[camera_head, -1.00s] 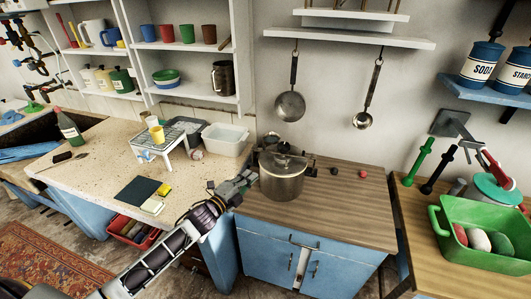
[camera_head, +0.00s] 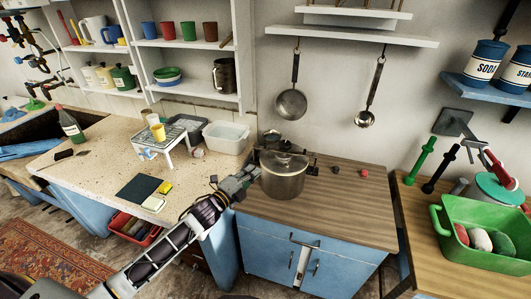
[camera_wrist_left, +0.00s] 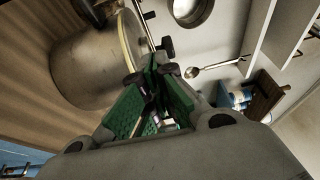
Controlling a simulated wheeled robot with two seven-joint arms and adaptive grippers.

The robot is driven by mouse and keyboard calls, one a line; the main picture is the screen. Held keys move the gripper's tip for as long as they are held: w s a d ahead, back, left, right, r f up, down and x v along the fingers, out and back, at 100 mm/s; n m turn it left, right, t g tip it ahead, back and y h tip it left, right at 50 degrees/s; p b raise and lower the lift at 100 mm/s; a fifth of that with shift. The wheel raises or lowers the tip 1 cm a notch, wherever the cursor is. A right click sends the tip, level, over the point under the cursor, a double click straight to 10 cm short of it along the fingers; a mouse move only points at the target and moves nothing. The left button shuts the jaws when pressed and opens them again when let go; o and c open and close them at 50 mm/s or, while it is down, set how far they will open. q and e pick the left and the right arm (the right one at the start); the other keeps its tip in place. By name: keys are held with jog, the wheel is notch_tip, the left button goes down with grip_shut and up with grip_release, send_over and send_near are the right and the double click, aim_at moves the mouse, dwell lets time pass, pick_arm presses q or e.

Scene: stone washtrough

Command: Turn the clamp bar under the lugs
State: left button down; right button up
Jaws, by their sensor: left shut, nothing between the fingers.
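A metal pot (camera_head: 282,182) with a lid (camera_head: 284,161) stands on the wooden top of the blue cabinet. The clamp bar (camera_head: 287,149) appears to lie across the lid, but its angle and fit to the lugs are too small to tell. In the left wrist view the pot (camera_wrist_left: 85,68) fills the upper left, with dark knobs (camera_wrist_left: 166,46) beside the lid's rim. My left gripper (camera_head: 254,173) is just left of the pot near lid height. Its green-padded fingers (camera_wrist_left: 152,100) are shut and empty; contact with the bar is unclear. My right gripper is not in view.
A black knob (camera_head: 336,171) and a red knob (camera_head: 364,173) lie right of the pot. A white tub (camera_head: 225,138) and small white stand (camera_head: 164,146) are on the counter at left. The cabinet top's front is clear.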

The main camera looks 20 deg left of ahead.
pick_arm(q)
jog(key=shift+p+x, duration=0.7)
jog(key=shift+x, duration=4.05)
jog(key=shift+w+a+p, duration=0.15)
jog(key=shift+w+a, duration=0.15)
jog(key=shift+w, duration=0.3)
jog(key=shift+w+a+p, duration=0.15)
jog(key=shift+w+a, duration=0.1)
jog(key=shift+w, duration=0.35)
jog(key=shift+w+a+p, duration=0.15)
jog(key=shift+w+a, duration=0.15)
jog(key=shift+w, duration=0.3)
jog(key=shift+w+a+m+h, duration=0.1)
jog(key=shift+w+m+h, duration=0.3)
jog(key=shift+w, duration=0.05)
jog(key=shift+w+a+g+h, duration=0.2)
jog(key=shift+a+g+h, duration=0.1)
